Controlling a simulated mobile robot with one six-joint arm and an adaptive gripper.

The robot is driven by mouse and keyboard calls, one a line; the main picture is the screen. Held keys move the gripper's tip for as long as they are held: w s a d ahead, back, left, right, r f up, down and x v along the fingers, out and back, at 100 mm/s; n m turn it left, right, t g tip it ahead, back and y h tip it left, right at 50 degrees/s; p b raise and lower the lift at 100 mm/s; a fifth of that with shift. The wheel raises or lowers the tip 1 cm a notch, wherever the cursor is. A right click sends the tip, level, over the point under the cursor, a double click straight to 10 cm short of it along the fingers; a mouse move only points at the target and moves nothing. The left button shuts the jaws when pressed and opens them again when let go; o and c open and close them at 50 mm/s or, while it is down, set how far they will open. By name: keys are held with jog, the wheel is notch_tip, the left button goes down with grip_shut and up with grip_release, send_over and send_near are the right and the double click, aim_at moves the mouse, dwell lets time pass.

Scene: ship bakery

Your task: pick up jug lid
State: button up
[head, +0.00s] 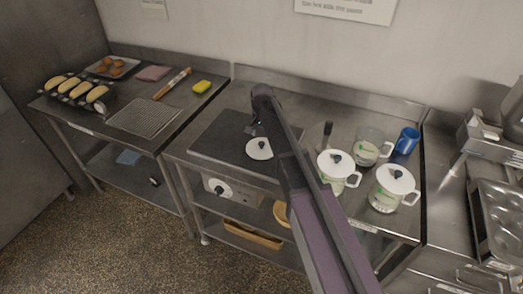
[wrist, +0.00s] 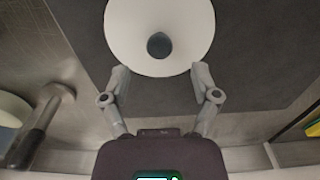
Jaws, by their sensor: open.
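The jug lid (head: 257,153) is a white disc with a dark knob, lying flat on the dark hotplate. In the wrist view the lid (wrist: 185,45) fills the top middle, its knob just beyond my fingertips. My gripper (wrist: 160,78) is open and empty, its two fingertips apart near the lid's near rim; whether they touch it I cannot tell. In the head view my arm partly hides the gripper and the hotplate's right side. A glass jug without a lid (head: 368,150) stands on the counter to the right.
Two jugs with white lids (head: 335,162) (head: 392,180) and a blue mug (head: 407,141) stand right of the hotplate (head: 215,140). A dark-handled brush (head: 326,135) is near them. The left table holds a wire rack (head: 145,118), rolling pin (head: 172,84) and yellow sponge (head: 202,87).

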aim_at(261, 143)
jog(key=shift+s+f+b, duration=0.15)
jog(key=shift+f+b, duration=1.8)
jog(key=shift+f, duration=0.3)
grip_shut()
